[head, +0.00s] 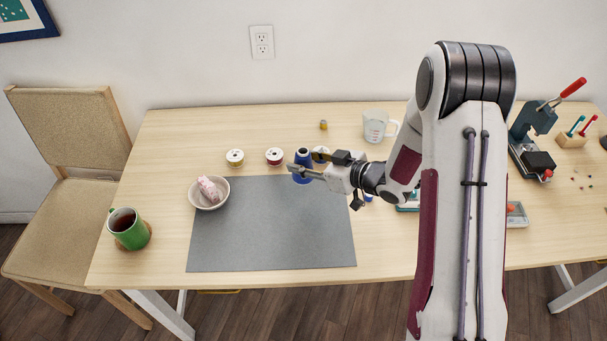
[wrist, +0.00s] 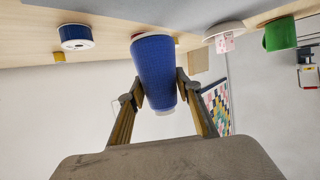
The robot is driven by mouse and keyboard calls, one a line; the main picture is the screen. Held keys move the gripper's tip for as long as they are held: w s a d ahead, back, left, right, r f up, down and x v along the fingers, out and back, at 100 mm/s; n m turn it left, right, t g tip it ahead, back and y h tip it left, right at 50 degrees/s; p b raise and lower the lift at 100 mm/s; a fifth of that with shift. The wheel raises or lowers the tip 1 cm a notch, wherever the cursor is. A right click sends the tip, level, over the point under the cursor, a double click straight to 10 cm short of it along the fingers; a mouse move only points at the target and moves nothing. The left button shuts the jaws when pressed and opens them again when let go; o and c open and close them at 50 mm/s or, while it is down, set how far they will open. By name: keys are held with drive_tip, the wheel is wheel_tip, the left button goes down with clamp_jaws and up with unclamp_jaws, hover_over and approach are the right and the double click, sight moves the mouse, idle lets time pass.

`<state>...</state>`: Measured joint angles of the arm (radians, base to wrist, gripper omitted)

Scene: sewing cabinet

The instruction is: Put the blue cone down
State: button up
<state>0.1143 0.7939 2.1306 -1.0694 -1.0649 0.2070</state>
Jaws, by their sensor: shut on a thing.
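The blue cone (head: 303,156) is a cone of blue thread, upright in the head view by the far edge of the grey mat (head: 270,240). My gripper (head: 300,170) comes in from the right and is shut on it. In the wrist view, which looks upside down, the blue cone (wrist: 153,68) sits between both fingertips of my gripper (wrist: 158,85), its wide end toward the tabletop. I cannot tell whether its base touches the table. My gripper hides part of the cone in the head view.
Spools (head: 235,157) (head: 275,156) stand left of the cone. A bowl (head: 209,203) with a pink thing is on the mat's left edge, a green mug (head: 132,230) beyond it. A measuring cup (head: 376,126) and small yellow thing (head: 323,125) stand behind. The mat's middle is clear.

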drive_tip(key=shift+f, duration=0.55)
drive_tip(key=shift+f, duration=2.1)
drive_tip(key=shift+f, duration=0.15)
drive_tip(key=o, duration=1.1)
drive_tip(key=shift+r, duration=0.2)
drive_tip(key=shift+v, duration=5.95)
